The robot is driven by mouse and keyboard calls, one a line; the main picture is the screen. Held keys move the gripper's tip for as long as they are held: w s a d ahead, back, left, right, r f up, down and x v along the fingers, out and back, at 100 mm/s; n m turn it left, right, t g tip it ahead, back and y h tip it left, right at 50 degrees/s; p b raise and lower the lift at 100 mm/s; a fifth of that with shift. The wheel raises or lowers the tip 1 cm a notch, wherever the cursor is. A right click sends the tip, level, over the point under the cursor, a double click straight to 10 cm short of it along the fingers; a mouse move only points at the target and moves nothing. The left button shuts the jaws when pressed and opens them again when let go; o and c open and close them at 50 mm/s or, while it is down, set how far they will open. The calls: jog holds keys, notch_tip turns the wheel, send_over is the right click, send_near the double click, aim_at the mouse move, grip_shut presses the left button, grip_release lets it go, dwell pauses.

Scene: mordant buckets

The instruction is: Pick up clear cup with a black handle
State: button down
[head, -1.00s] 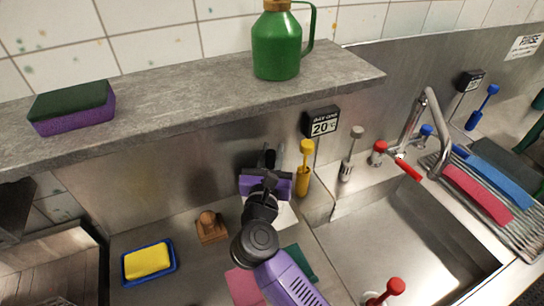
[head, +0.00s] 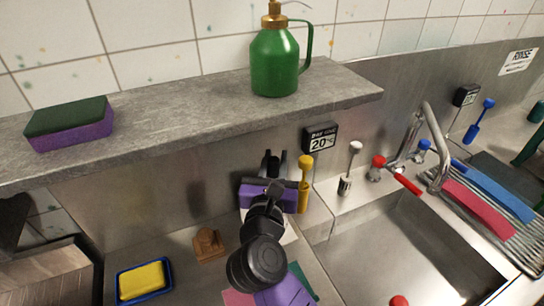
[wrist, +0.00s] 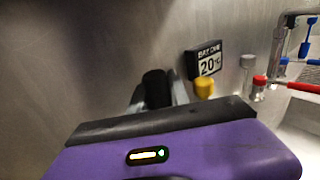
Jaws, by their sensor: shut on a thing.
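My gripper (head: 273,165) is by the steel back wall under the shelf, just left of a yellow-headed tool. In the wrist view its grey fingers (wrist: 158,95) are closed around a black upright piece (wrist: 155,88), which looks like the cup's black handle. The piece also shows between the fingers in the head view. The clear body of the cup is hidden behind my purple gripper housing, so I cannot tell whether it touches the counter.
A stone shelf (head: 200,115) overhangs behind my gripper, holding a green can (head: 275,62) and a purple sponge (head: 72,130). The yellow tool (head: 304,183) stands close on the right. A wooden block (head: 208,245) and a blue soap dish (head: 144,280) are left; the sink (head: 415,240) is right.

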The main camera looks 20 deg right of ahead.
jog(key=s+b, duration=0.3)
jog(key=s, duration=1.3)
jog(key=shift+s, duration=0.45)
dwell(0.4)
